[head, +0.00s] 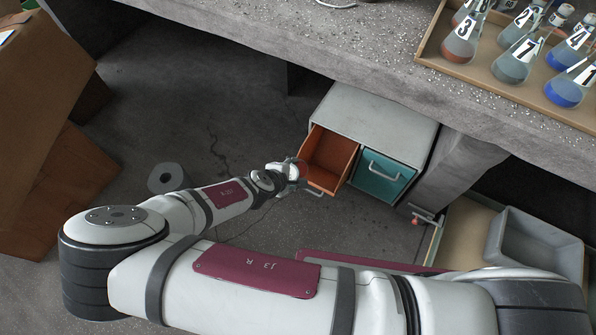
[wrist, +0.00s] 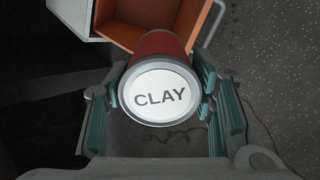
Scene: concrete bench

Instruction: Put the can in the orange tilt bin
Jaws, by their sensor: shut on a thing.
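In the wrist view a red can (wrist: 160,45) with a white lid marked CLAY sits between the teal fingers of my gripper (wrist: 160,105). My gripper is shut on it. Beyond the can is the orange tilt bin (wrist: 115,22), open and tilted out. In the head view the orange tilt bin (head: 331,150) is open at the left of a grey cabinet (head: 370,112), and its inside looks empty where I see it. My gripper (head: 296,172) is at the bin's left side in that view. The can is mostly hidden by the gripper there.
A teal bin (head: 383,172) beside the orange one is shut. The concrete bench (head: 300,40) overhangs behind the cabinet, with a tray of numbered flasks (head: 515,55) on top. A grey tub (head: 535,248) is at right. A roll (head: 167,178) and cardboard boxes (head: 50,100) are at left.

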